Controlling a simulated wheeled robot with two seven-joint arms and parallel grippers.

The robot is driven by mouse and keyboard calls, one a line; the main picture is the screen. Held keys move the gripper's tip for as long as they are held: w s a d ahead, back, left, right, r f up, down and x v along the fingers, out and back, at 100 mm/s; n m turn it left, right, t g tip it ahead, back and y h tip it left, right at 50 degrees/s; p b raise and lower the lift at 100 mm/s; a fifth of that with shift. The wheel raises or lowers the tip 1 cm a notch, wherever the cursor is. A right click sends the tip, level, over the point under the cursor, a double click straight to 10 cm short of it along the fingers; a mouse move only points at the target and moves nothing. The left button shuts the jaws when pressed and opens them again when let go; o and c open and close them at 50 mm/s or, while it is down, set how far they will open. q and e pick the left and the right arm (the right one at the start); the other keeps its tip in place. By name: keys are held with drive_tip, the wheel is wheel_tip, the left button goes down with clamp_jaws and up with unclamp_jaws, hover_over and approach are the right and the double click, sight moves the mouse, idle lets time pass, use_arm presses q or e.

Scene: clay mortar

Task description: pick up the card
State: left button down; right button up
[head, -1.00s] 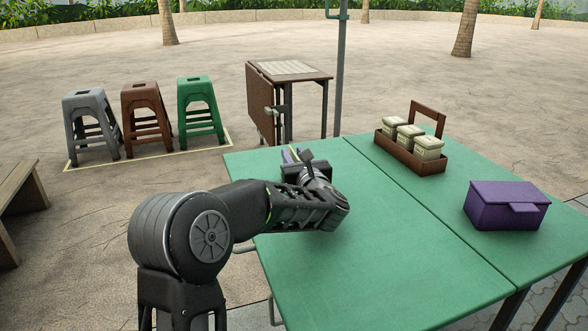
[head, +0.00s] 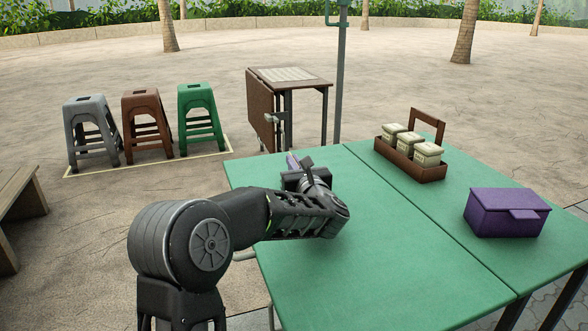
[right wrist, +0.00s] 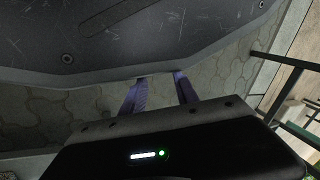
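I cannot make out a card in either view. My left gripper (head: 294,161) is over the far left corner of the green table (head: 370,265). Its body hides most of its fingers; only a purple finger part shows, and I cannot see what lies between or under them. My right gripper (right wrist: 160,90) shows in the right wrist view with its two purple fingers apart and nothing between them. It is above grey paving, beside a dark part of my own body.
A brown caddy (head: 398,169) with lidded cream jars (head: 427,153) and a purple box (head: 507,213) stand on the table's right part. Stools (head: 203,118) and a folding side table (head: 258,108) stand behind. The near tabletop is clear. A pole (head: 341,90) rises behind the table.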

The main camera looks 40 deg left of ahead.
use_arm(q)
drive_tip(key=shift+r, duration=0.15)
drive_tip(key=shift+r, duration=0.55)
wheel_tip(320, 180, up, 2)
drive_tip(key=shift+r+p, duration=0.1)
drive_tip(key=shift+p, duration=0.2)
drive_tip(key=b+v, duration=0.3)
drive_tip(key=v, duration=0.2)
drive_tip(key=f+b+v, duration=0.1)
drive_tip(key=b+v, duration=0.1)
drive_tip(key=v, duration=0.1)
drive_tip(key=shift+d+b, duration=0.1)
drive_tip(key=shift+b, duration=0.25)
drive_tip(key=v, duration=0.3)
drive_tip(key=b+v, duration=0.1)
drive_tip(key=v, duration=0.2)
drive_tip(key=r+b+v, duration=0.1)
drive_tip(key=v, duration=0.2)
drive_tip(key=shift+s+d, duration=0.3)
drive_tip(key=shift+d, duration=0.05)
